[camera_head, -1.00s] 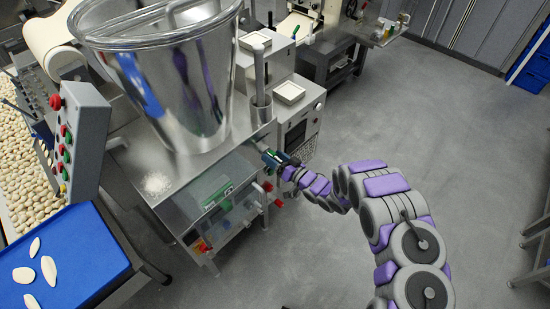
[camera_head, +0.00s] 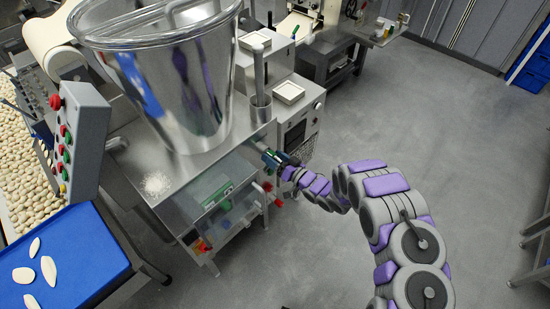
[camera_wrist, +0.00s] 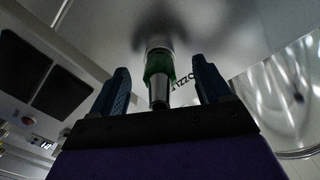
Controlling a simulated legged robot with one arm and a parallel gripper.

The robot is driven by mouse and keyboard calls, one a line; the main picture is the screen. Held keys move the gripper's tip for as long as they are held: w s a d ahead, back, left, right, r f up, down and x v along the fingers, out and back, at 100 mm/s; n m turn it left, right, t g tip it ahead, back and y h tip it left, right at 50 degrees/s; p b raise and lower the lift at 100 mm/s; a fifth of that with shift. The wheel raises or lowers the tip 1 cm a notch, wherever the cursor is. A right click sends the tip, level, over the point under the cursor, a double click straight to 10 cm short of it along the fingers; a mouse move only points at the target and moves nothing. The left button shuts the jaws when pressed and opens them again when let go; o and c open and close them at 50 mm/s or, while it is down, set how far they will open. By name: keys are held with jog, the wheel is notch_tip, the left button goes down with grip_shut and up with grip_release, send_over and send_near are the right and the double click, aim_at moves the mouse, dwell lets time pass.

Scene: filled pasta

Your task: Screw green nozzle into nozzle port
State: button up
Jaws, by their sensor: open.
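The green nozzle (camera_wrist: 158,75) shows in the wrist view, with a green band and a silver tip pointing down toward my gripper. Its upper end meets a round metal fitting, the nozzle port (camera_wrist: 154,42), under a dark patch on the metal surface. How deep it sits in the port I cannot tell. My gripper (camera_wrist: 162,88) is open, one blue finger on each side of the nozzle, with gaps to both. In the head view my gripper (camera_head: 274,158) is at the right side of the steel machine, and the nozzle is not clearly visible there.
The steel machine (camera_head: 185,185) carries a large metal hopper (camera_head: 165,90). A grey control box with buttons (camera_head: 80,140) and a blue tray (camera_head: 75,250) are at the left. A red knob (camera_head: 278,202) sits below my gripper.

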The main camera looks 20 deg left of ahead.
jog(key=shift+d, duration=0.1)
jog(key=b+v, duration=0.1)
jog(key=v, duration=0.5)
jog(key=shift+s+d, duration=0.2)
jog(key=shift+d, duration=0.1)
jog(key=shift+d, duration=0.1)
dwell(0.3)
jog(key=v, duration=1.7)
jog(key=shift+d, duration=0.15)
jog(key=shift+s+f, duration=0.1)
